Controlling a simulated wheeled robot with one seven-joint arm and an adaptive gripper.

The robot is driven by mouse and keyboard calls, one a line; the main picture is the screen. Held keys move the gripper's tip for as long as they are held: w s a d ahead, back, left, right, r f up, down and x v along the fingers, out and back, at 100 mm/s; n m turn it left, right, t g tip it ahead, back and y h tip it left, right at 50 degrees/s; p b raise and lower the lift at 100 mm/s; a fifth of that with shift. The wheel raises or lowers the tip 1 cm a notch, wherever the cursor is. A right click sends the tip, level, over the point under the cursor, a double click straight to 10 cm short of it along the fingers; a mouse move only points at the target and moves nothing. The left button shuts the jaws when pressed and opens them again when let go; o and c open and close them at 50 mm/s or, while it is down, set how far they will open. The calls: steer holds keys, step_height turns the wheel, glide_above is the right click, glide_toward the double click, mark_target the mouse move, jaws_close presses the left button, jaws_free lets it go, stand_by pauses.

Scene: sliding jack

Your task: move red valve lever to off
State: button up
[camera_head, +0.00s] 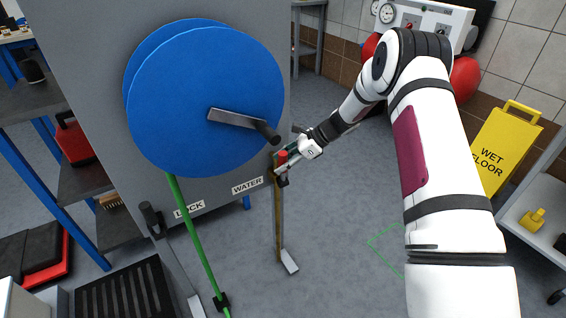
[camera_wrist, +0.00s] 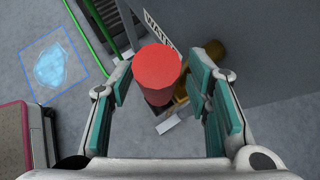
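The red valve lever shows its red cylindrical knob (camera_head: 282,157) beside the WATER label (camera_head: 247,185), at the lower right corner of the grey cabinet. In the wrist view the red knob (camera_wrist: 158,72) faces the camera end-on and hides most of its own arm. My gripper (camera_wrist: 160,84) is open, with a green-padded finger on each side of the knob. Gaps show between the knob and both pads. In the head view my gripper (camera_head: 287,162) is at the knob and partly covers it.
A large blue wheel (camera_head: 205,105) with a grey crank (camera_head: 240,122) stands just left of my gripper. A green hose (camera_head: 190,230) and a black-gripped lever (camera_head: 152,218) by the LOCK label are further left. A yellow wet-floor sign (camera_head: 502,150) stands at the right.

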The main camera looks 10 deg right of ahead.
steer(key=v, duration=1.2)
steer(key=shift+s, duration=0.1)
